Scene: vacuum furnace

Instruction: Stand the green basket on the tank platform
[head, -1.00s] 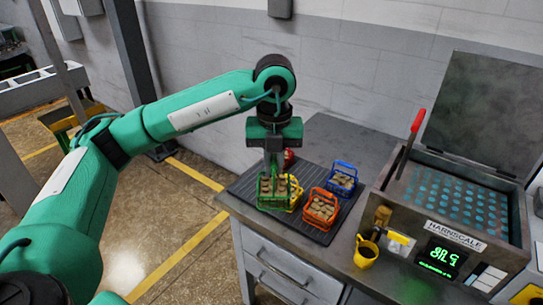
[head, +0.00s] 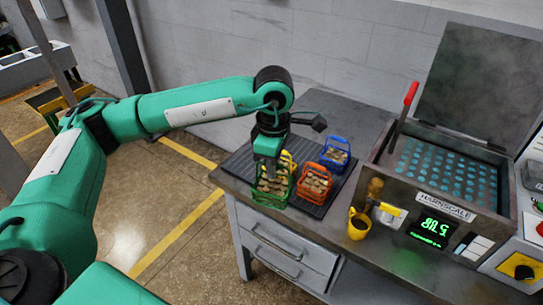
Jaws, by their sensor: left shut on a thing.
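The green basket (head: 274,194) holds tan pieces and is upright at the front left of the dark ribbed mat. My left gripper (head: 268,168) is above it, shut on it at the top; the fingertips are hard to make out. I cannot tell whether the basket touches the mat or hangs just above it. The tank platform (head: 450,176) is the plate with rows of blue-lit holes inside the open tank (head: 425,186) at the right. It is bare. My right gripper is not in view.
An orange basket (head: 311,190) stands close right of the green one, a yellow basket (head: 287,160) just behind it, a blue basket (head: 337,147) further back. A yellow cup (head: 358,228) stands before the tank. A red-handled lever (head: 410,95) rises at the tank's left; its lid (head: 476,85) is open.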

